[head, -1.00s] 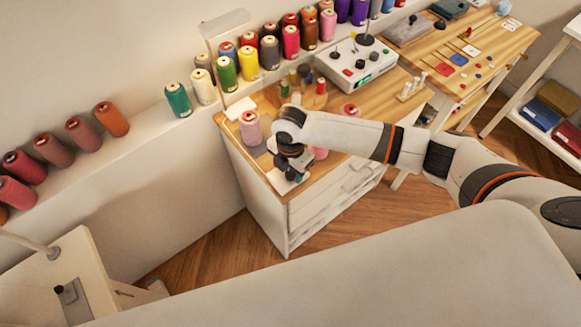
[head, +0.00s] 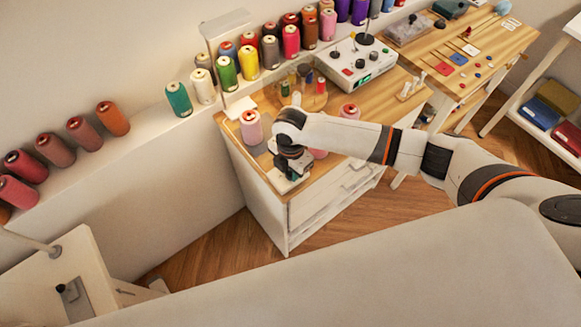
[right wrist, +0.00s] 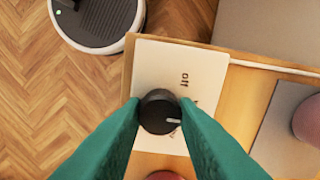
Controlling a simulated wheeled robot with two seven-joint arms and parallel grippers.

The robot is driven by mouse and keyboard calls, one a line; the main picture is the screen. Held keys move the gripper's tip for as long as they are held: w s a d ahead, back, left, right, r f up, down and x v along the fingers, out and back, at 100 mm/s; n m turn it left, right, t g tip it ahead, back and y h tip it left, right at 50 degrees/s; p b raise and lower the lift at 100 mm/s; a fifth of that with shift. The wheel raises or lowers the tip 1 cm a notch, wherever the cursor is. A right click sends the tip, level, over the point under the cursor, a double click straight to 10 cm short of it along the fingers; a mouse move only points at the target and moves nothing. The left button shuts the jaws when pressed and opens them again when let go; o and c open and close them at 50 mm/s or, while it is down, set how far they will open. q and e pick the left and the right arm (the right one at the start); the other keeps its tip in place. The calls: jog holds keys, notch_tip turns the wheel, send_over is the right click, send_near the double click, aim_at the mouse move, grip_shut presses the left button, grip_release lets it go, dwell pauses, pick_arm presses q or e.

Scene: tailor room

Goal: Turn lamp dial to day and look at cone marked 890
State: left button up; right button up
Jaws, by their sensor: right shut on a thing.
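The lamp (head: 225,24) stands at the back left of the wooden cabinet top. Its black dial (right wrist: 158,112) sits on a cream plate (right wrist: 160,62) near the cabinet's edge; the plate bears the word "off", and other marks are partly hidden by the fingers. The dial's white line points to the right in the right wrist view. My right gripper (head: 290,172), with teal fingers (right wrist: 159,116), is shut on the dial. My left gripper is out of view.
Several coloured cones (head: 248,58) line the wall ledge (head: 150,118). A control box (head: 355,66) with knobs stands at the back right of the cabinet. A pale surface (head: 350,262) fills the foreground. Wooden floor (head: 215,238) shows in front of the cabinet.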

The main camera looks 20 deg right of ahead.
aim_at(290, 173)
jog(key=m+p, duration=0.2)
jog(key=m, duration=0.1)
jog(key=m+p, duration=0.1)
jog(key=p, duration=0.1)
jog(key=shift+r+m, duration=0.25)
jog(key=shift+m, duration=0.15)
jog(key=m+p, duration=0.2)
jog(key=m, duration=0.1)
jog(key=shift+f+m+p, duration=0.15)
jog(key=shift+m+p, duration=0.75)
jog(key=shift+m, duration=0.3)
jog(key=o, duration=1)
notch_tip(290, 173, up, 12)
jog(key=b, duration=0.2)
jog(key=shift+a+f, duration=0.1)
